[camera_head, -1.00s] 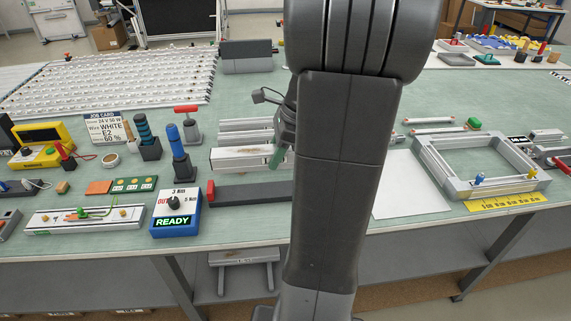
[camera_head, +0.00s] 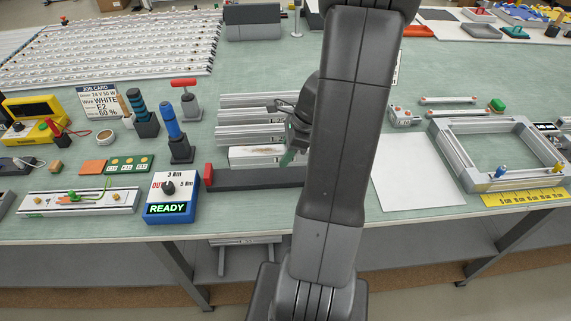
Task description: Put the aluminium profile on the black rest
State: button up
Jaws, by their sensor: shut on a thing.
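The aluminium profile (camera_head: 254,158) is a short pale bar with a brownish mark on top. It lies lengthwise left to right, just behind or above the black rest. My gripper (camera_head: 289,154) is shut on its right end; a green finger part shows, and my arm hides the rest of the grip. The black rest (camera_head: 250,180) is a long dark bar with a red block (camera_head: 208,176) at its left end; my arm covers its right end. I cannot tell whether the profile touches the rest.
More aluminium profiles (camera_head: 250,133) lie right behind the held one. A white sheet (camera_head: 415,178) and a metal frame (camera_head: 455,160) lie to the right.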

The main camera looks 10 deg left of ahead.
aim_at(285, 174)
jog(key=shift+f, duration=2.45)
jog(key=shift+f, duration=0.15)
jog(key=o, duration=1.1)
jog(key=shift+o, duration=0.2)
jog(key=v, duration=1.2)
jog(key=shift+d, duration=0.1)
